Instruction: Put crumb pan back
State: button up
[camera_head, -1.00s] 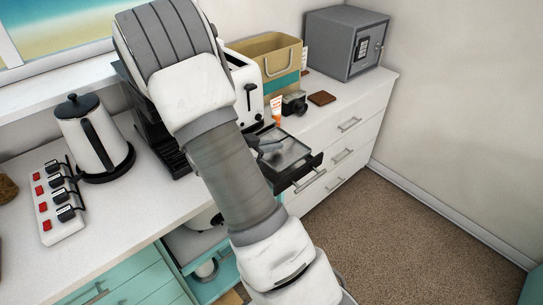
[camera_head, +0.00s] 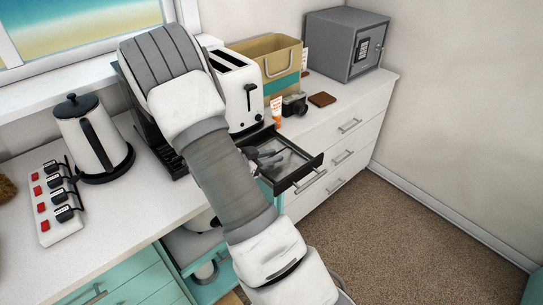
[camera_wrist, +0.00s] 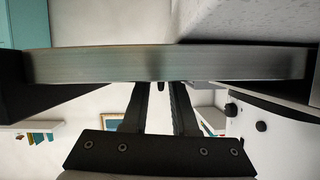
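The crumb pan appears to be the shallow black-rimmed tray (camera_head: 297,158) with a grey inside, below and right of the white toaster (camera_head: 237,85) and level with the counter's front edge. I cannot tell whether it touches the toaster. My gripper (camera_head: 268,157) is over the tray's left part, largely screened by my arm. In the wrist view, my gripper's two dark fingers (camera_wrist: 162,90) point up the picture with a gap between them. Their tips meet or pass behind a brushed grey bar (camera_wrist: 160,64) with dark ends, probably the tray's edge. Whether they grip it is hidden.
A white kettle (camera_head: 92,137) and a switched power strip (camera_head: 55,203) stand on the left counter. A black appliance (camera_head: 139,102) stands behind my arm. A small tube (camera_head: 276,107), camera (camera_head: 294,104), tan bin (camera_head: 268,60) and grey safe (camera_head: 345,43) are to the right.

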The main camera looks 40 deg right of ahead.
jog(key=shift+o, duration=0.4)
jog(key=shift+r, duration=0.1)
jog(key=shift+a+r, duration=0.1)
jog(key=shift+r, duration=0.05)
jog(key=p+v, duration=0.1)
jog(key=v, duration=1)
jog(key=shift+a, duration=0.35)
jog(key=shift+r, duration=0.1)
